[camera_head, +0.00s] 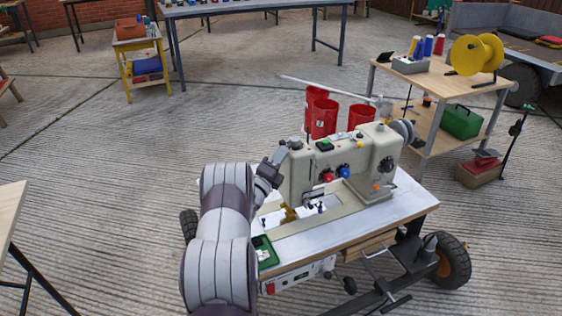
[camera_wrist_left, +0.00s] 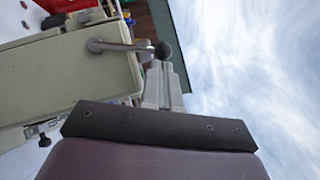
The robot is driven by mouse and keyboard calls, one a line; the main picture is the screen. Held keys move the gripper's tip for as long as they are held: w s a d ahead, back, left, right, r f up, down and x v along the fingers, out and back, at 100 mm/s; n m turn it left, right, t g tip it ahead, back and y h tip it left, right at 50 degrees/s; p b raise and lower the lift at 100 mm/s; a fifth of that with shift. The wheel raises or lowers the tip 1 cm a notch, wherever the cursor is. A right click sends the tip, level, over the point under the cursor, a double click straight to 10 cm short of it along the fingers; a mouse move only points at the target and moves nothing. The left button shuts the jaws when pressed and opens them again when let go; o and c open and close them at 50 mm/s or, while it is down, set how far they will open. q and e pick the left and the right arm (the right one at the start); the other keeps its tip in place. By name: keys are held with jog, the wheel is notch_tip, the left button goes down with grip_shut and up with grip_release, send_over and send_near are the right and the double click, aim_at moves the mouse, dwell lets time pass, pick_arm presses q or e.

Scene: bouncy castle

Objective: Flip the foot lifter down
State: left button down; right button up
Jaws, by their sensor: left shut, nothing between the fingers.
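The cream sewing machine (camera_head: 345,160) stands on a wheeled table. The foot lifter (camera_wrist_left: 122,46), a metal lever with a black ball knob, shows in the left wrist view on the machine's pale body (camera_wrist_left: 75,80). It sticks out past the body's edge, and its knob is at the fingertips. My left gripper (camera_wrist_left: 163,66) is shut and empty; it appears right beside the knob, but I cannot tell whether they touch. In the head view my left gripper (camera_head: 279,155) is at the left end of the machine head, where the lifter is too small to make out. My right gripper is out of view.
The machine's table (camera_head: 340,228) has a green tray (camera_head: 265,252) at its front left corner. Red bins (camera_head: 319,112) stand behind the machine. A wooden cart (camera_head: 432,85) with a yellow reel (camera_head: 475,54) is at the back right.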

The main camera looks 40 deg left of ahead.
pick_arm(q)
jog(key=shift+r, duration=0.15)
jog(key=w+a+n+g+p, duration=0.5)
jog(key=a+n+p, duration=0.2)
jog(key=a, duration=0.2)
jog(key=shift+a+r+g+h, duration=0.3)
jog(key=shift+a+r+h, duration=0.1)
jog(key=shift+r, duration=0.05)
dwell(0.7)
dwell(0.4)
